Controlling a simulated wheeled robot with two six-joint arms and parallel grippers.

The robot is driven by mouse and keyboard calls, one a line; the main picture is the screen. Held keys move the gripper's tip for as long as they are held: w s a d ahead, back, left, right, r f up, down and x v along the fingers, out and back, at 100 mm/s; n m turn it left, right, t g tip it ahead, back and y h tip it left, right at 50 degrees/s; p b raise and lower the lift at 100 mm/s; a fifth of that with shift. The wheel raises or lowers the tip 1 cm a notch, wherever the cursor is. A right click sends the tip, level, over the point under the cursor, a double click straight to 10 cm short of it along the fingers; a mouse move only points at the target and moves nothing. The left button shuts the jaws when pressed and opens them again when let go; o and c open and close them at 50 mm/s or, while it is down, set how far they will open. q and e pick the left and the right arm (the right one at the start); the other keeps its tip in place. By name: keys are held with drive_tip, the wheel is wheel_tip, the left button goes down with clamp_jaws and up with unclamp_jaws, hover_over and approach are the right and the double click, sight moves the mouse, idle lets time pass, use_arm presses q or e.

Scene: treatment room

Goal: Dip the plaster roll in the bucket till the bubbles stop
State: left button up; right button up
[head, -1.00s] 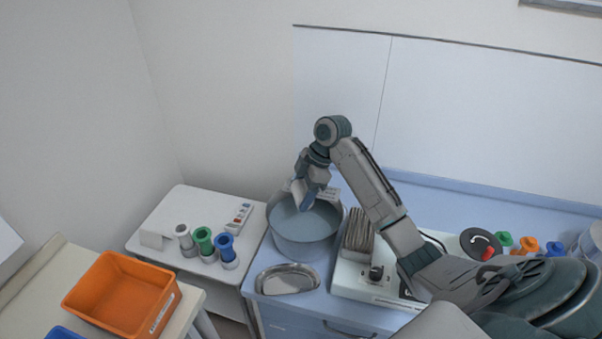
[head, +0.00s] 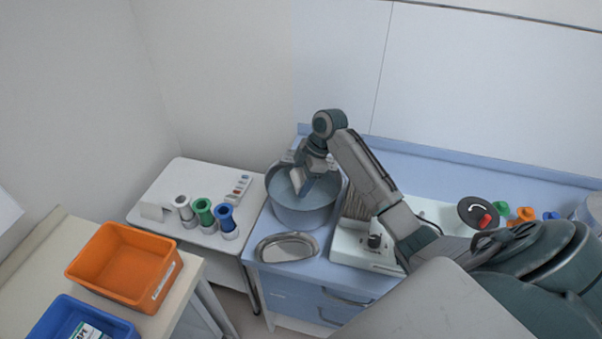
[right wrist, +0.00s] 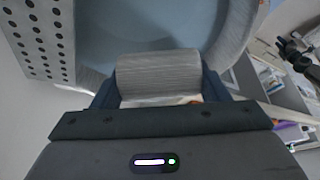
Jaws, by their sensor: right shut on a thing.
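The grey bucket (head: 303,217) stands on the blue counter, with greyish water inside. My right gripper (head: 302,187) reaches down into the bucket's mouth from above. It is shut on the plaster roll (right wrist: 158,75), a whitish ribbed cylinder lying across between the fingers in the right wrist view. In the head view only a pale bit of the roll (head: 296,178) shows beside the fingers. The bucket's curved wall (right wrist: 235,35) lies around the roll in the wrist view. I cannot tell whether the roll touches the water, and no bubbles are visible. My left gripper is out of view.
A metal kidney dish (head: 287,247) lies in front of the bucket. A white device (head: 365,246) stands to its right. Several coloured rolls (head: 204,212) stand on the white trolley at left. An orange bin (head: 124,264) and a blue bin (head: 75,318) are at front left.

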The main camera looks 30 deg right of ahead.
wheel_tip(320, 180, down, 4)
drive_tip(key=shift+b, duration=0.85)
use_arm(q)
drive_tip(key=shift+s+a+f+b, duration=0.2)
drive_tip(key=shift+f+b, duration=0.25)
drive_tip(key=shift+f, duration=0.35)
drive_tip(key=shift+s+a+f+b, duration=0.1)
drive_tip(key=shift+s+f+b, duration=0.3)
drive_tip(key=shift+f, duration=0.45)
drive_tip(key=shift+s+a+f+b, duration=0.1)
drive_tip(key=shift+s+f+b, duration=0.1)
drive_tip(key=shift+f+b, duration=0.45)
use_arm(e)
drive_tip(key=shift+f, duration=2.55)
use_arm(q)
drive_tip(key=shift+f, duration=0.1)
use_arm(e)
wheel_tip(320, 180, up, 6)
drive_tip(key=p, duration=0.6)
drive_tip(key=shift+r, duration=0.15)
wheel_tip(320, 180, up, 2)
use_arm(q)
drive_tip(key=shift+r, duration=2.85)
use_arm(e)
drive_tip(key=shift+r, duration=4.35)
